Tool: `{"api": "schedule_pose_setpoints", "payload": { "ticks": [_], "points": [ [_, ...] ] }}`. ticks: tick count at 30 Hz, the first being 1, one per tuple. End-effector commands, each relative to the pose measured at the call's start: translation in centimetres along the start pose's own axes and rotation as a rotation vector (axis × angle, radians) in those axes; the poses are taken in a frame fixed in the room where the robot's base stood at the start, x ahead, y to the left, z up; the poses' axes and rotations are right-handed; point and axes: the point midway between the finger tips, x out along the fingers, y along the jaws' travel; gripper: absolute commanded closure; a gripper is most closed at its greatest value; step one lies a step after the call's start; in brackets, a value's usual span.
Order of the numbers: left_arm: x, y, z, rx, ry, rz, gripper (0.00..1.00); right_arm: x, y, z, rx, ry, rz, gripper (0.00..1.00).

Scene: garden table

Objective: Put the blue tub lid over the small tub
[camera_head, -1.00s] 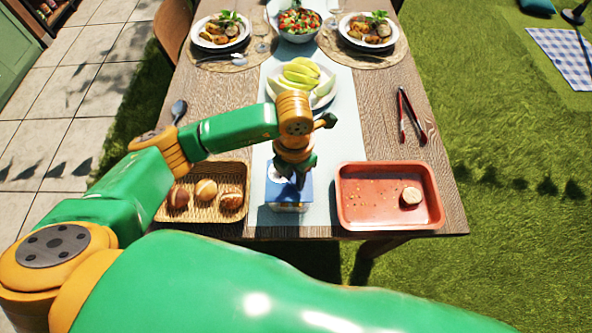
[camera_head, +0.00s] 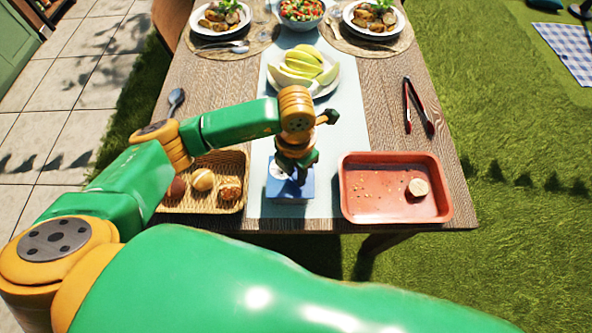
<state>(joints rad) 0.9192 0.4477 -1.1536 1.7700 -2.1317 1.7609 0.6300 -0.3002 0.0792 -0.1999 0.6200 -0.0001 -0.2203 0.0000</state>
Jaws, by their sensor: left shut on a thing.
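The blue tub lid (camera_head: 290,188) is at the front of the table, on the pale runner, between the wicker basket and the red tray. My left gripper (camera_head: 294,174) is above it, pointing down, with its fingers shut on the lid's top. The lid looks roughly level. The small tub is hidden under or behind the lid now. I cannot tell how closely the lid sits on it. My right gripper is not in view.
A wicker basket (camera_head: 238,172) with bread rolls stands left of the lid. A red tray (camera_head: 370,208) with a round piece (camera_head: 418,187) stands right. A bowl of melon slices (camera_head: 325,84) lies behind. Tongs (camera_head: 418,105) lie at the right.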

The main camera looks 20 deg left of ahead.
Motion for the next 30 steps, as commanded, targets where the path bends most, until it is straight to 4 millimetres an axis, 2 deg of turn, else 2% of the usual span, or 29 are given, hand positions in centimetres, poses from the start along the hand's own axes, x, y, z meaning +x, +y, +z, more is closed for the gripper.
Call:
{"api": "schedule_pose_setpoints", "payload": {
  "ticks": [8,9,12,22,30],
  "points": [
    [0.1,0.0,0.0,0.0,0.0,0.0,1.0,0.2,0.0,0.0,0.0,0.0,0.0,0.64],
    [0.1,0.0,0.0,0.0,0.0,0.0,0.61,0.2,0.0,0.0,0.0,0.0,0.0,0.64],
    [0.1,0.0,0.0,0.0,0.0,0.0,0.37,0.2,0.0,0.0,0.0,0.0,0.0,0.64],
    [-0.3,0.0,0.0,0.001,-0.001,-0.001,0.37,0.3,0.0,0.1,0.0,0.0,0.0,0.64],
    [-5.7,0.0,0.1,0.001,-0.004,0.001,0.37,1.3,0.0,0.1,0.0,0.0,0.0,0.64]
  ]
}}
